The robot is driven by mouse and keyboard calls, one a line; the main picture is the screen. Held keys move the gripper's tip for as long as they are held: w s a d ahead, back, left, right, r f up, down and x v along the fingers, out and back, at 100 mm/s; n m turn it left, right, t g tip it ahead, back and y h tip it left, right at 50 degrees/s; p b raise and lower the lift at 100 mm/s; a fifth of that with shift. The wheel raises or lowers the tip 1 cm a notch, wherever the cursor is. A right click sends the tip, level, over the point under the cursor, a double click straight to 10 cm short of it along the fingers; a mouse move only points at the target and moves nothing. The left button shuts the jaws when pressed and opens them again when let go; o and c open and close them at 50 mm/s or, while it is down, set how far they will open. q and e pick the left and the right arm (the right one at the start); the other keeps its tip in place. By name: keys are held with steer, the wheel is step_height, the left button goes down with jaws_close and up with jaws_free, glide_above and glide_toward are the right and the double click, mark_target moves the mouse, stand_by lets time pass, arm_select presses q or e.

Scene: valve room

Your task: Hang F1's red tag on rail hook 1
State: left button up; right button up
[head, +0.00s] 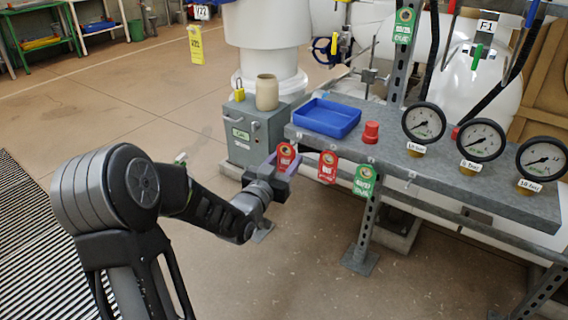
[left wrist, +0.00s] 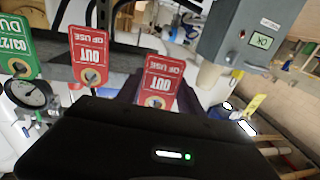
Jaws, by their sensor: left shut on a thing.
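My left gripper (head: 283,168) is shut on a red "OUT OF USE" tag (head: 286,156) at the left end of the bench's front rail. The held tag (left wrist: 160,82) also shows between the fingers in the left wrist view. I cannot tell whether it touches a hook. A second red tag (head: 328,167) and a green tag (head: 364,181) hang along the rail to its right; both show beside it in the left wrist view. The F1 label (head: 487,27) is at the upper right, with a small green tag (head: 481,52) below it. My right gripper is not in view.
The grey bench (head: 420,175) holds a blue tray (head: 327,117), a red knob-like piece (head: 371,132) and several gauges (head: 423,122). A grey cabinet (head: 255,135) with a beige cup (head: 267,92) and yellow padlock (head: 239,90) stands behind the gripper.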

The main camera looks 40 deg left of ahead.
arm_select(q)
steer(key=shift+w+b, duration=0.35)
steer(key=shift+w, duration=0.1)
stand_by(0.6)
steer(key=shift+b, duration=0.3)
stand_by(0.3)
steer(key=shift+w, duration=0.15)
stand_by(0.5)
steer(key=shift+w+b, duration=0.45)
steer(key=shift+w, duration=0.4)
steer(key=shift+w+b, duration=0.3)
steer(key=shift+w, duration=0.2)
steer(key=shift+f+b, duration=0.45)
steer(key=shift+b, duration=0.25)
stand_by(0.5)
stand_by(0.3)
steer(key=o, duration=1.1)
